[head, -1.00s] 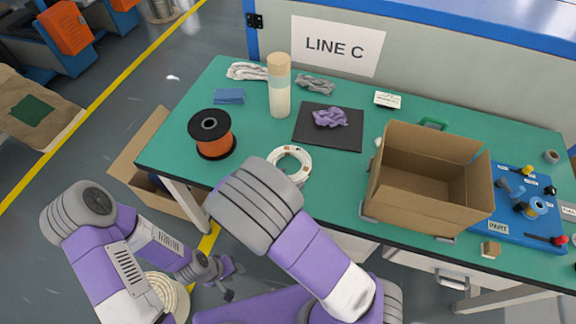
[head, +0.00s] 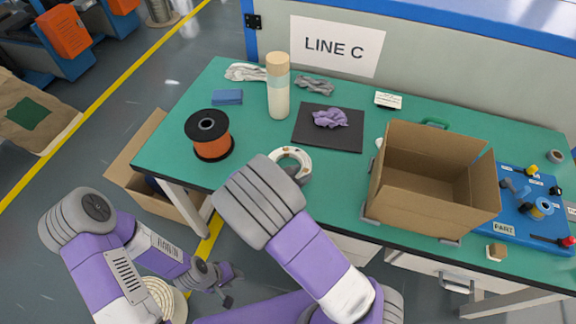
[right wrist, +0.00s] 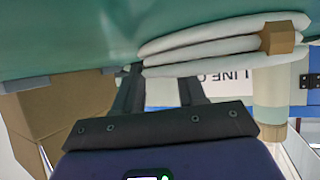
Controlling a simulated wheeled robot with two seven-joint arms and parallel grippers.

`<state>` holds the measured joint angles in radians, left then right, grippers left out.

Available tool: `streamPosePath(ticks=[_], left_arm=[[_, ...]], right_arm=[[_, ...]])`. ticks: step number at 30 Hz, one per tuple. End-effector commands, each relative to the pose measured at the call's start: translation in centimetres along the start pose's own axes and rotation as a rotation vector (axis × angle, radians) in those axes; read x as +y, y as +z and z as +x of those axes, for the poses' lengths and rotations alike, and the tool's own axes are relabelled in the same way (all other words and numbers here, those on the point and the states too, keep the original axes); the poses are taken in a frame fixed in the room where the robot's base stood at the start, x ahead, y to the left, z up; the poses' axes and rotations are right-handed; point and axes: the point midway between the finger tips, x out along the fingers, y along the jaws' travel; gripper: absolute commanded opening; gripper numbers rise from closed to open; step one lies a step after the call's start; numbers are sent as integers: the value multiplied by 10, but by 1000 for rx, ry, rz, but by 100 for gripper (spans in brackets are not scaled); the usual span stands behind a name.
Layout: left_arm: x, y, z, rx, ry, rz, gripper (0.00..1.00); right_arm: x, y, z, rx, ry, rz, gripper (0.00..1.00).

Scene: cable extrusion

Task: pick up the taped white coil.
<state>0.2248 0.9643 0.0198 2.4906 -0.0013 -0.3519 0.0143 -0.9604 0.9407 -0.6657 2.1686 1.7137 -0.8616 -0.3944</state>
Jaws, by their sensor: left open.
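The taped white coil (head: 291,151) lies on the green table, near its front edge, with its near part hidden by my right arm. In the right wrist view, the coil (right wrist: 205,45) shows edge-on as stacked white loops with a brown tape band (right wrist: 278,38). My right gripper (right wrist: 160,80) is open, its dark fingers apart and close to the coil's side; whether they touch it I cannot tell. In the head view the right fingers are hidden behind the wrist. My left gripper (head: 230,284) is open and empty, low beside the table, away from the coil.
An orange spool (head: 212,140) stands left of the coil, and a bottle (head: 279,95) behind it. A dark mat (head: 310,133) holds a purple cloth (head: 331,118). An open cardboard box (head: 415,203) stands to the right. Bare table lies between coil and box.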

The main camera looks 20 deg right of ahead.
Motion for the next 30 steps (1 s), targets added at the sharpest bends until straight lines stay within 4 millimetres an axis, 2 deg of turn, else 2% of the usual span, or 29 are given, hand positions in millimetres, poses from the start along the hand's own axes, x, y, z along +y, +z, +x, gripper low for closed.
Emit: streamPosePath(ticks=[1,4,17,20,30], left_arm=[[0,0,0,0,0,0,43],[0,0,0,0,0,0,43],[1,0,-2,0,0,0,43],[4,0,-9,0,0,0,43],[16,2,-43,0,0,0,43]], right_arm=[[1,2,0,-4,1,-4,17],[1,2,0,-5,1,-6,2],[1,1,-2,-10,-1,-9,0],[0,-11,-9,-10,-2,-6,0],[0,-71,-40,-5,-1,-2,0]])
